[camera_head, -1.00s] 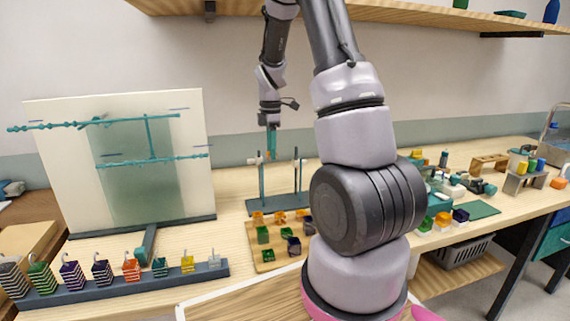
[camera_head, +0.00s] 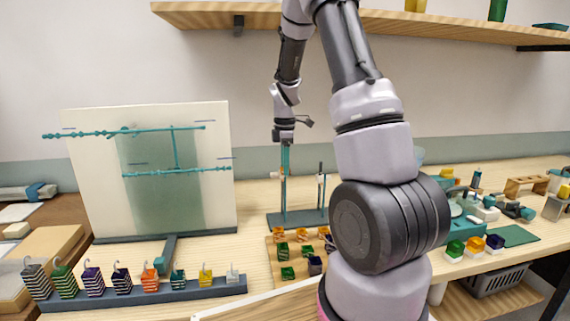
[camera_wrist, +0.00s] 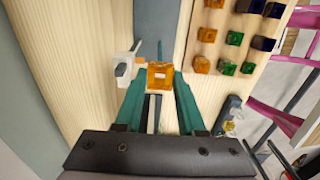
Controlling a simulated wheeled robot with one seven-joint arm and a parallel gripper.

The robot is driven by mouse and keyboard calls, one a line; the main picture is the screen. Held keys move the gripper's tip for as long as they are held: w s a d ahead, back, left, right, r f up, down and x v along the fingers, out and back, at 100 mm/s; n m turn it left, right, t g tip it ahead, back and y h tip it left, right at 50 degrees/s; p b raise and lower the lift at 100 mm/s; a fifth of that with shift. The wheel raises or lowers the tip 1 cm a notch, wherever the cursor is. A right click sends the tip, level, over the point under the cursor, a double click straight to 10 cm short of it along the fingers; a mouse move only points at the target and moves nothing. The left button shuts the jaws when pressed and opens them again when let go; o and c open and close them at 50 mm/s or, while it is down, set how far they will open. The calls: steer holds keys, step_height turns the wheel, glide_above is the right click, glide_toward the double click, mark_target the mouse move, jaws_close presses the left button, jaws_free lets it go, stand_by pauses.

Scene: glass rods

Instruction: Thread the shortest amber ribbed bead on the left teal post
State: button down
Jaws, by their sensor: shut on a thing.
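My gripper (camera_head: 285,160) points down above the left teal post (camera_head: 283,195) in the head view. In the wrist view, its teal fingers (camera_wrist: 160,88) are shut on an amber bead (camera_wrist: 160,75) with a square outline and an opening in its face. Two upright posts stand on a dark base (camera_head: 297,219); the right post (camera_head: 320,195) is free of the gripper. Each post carries a small pale piece. Whether the bead is around the post tip or just above it, I cannot tell.
A wooden tray (camera_head: 273,262) with several amber, green and dark beads lies in front of the base. A pale panel with teal rods (camera_head: 84,165) stands at left, behind a rack (camera_head: 190,291) of striped blocks. A shelf (camera_head: 330,17) hangs above.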

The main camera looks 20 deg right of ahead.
stand_by(0.4)
step_height(320, 180, down, 8)
steer(key=shift+f, duration=0.2)
stand_by(1.6)
stand_by(0.4)
steer(key=shift+c, duration=2.1)
jaws_free()
steer(key=shift+r, duration=0.1)
